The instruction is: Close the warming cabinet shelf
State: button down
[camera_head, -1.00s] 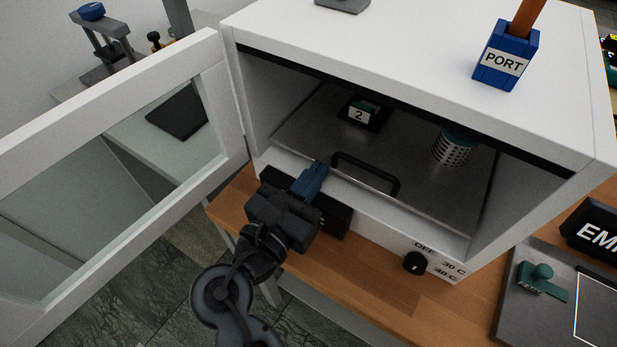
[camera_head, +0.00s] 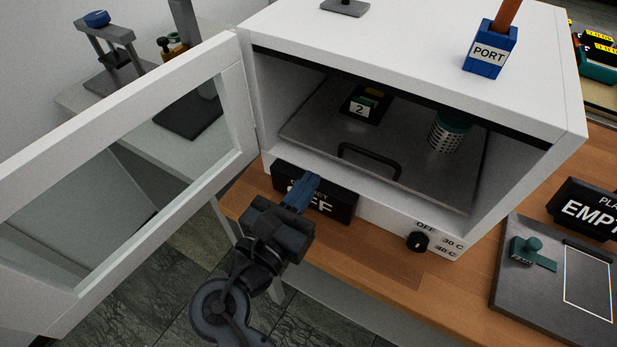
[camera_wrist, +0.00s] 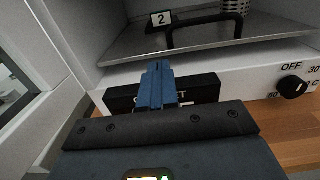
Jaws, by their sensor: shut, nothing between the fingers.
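The warming cabinet (camera_head: 415,70) is a white box with its glazed door (camera_head: 222,100) swung open to the left. Its grey metal shelf (camera_head: 315,127) lies inside the cabinet, with a black bar handle (camera_head: 370,158) at its front edge. The handle also shows in the wrist view (camera_wrist: 205,25). My gripper (camera_head: 308,180) is shut and empty, its blue fingers in front of the cabinet's lower front, left of and below the handle and apart from it. In the wrist view the fingers (camera_wrist: 158,68) partly cover a black display sign (camera_wrist: 205,90).
A black holder marked 2 (camera_head: 360,108) and a perforated metal cup (camera_head: 447,135) stand on the shelf. A dial (camera_head: 417,242) is on the front panel. A blue PORT block (camera_head: 490,50) stands on top. A grey plate (camera_head: 555,275) lies at right on the wooden bench (camera_head: 390,285).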

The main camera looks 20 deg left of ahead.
jog(key=s+b, duration=0.1)
jog(key=s, duration=0.8)
jog(key=shift+a+f, duration=0.15)
jog(key=shift+a, duration=0.15)
